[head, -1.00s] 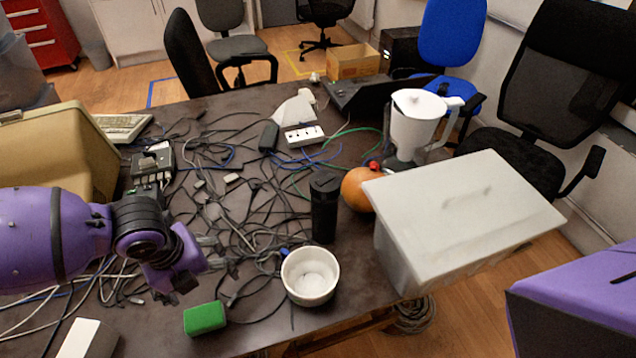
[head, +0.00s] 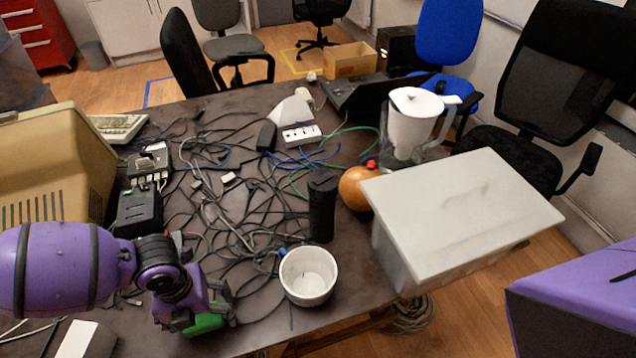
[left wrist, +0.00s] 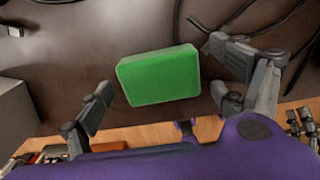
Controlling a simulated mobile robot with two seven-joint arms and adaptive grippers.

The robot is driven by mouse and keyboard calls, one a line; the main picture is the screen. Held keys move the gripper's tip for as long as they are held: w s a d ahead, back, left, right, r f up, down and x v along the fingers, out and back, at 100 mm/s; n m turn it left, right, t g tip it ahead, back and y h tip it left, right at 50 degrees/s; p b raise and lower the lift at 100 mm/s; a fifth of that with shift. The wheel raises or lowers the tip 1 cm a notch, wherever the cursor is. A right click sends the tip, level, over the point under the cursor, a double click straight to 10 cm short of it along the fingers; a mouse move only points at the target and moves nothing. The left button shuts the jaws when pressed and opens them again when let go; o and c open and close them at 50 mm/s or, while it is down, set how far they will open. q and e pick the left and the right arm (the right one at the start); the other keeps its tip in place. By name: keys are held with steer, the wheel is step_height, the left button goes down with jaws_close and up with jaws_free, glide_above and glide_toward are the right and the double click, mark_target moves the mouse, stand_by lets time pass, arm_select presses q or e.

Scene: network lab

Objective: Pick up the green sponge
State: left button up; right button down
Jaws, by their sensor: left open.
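The green sponge (head: 204,325) lies on the dark table near its front edge in the head view, partly hidden behind my left gripper (head: 222,302). In the left wrist view the whole top of the sponge (left wrist: 160,75) shows. My left gripper (left wrist: 165,88) is open, with one finger on either side of the sponge and visible gaps between. Whether the fingertips are down at the sponge's height is hard to tell.
A white bowl (head: 308,276) stands right of the sponge, with a black cylinder (head: 322,208) behind it. Tangled cables (head: 225,215) cover the table's middle. A white box (head: 86,340) is at front left, and a large grey lidded bin (head: 460,205) at right.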

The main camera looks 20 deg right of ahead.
mark_target(202, 318)
arm_select(q)
steer(key=c, duration=1)
steer(key=shift+c, duration=0.2)
steer(key=shift+w+r, duration=0.1)
steer(key=shift+r, duration=0.45)
steer(key=shift+s+d+r, duration=0.1)
steer(key=shift+s+r, duration=0.1)
steer(key=shift+r, duration=1.05)
steer(key=s+d+r+p, duration=0.1)
steer(key=s+d+r, duration=0.2)
steer(key=s+r, duration=0.6)
steer(key=s, duration=0.4)
steer(key=shift+s+r, duration=0.15)
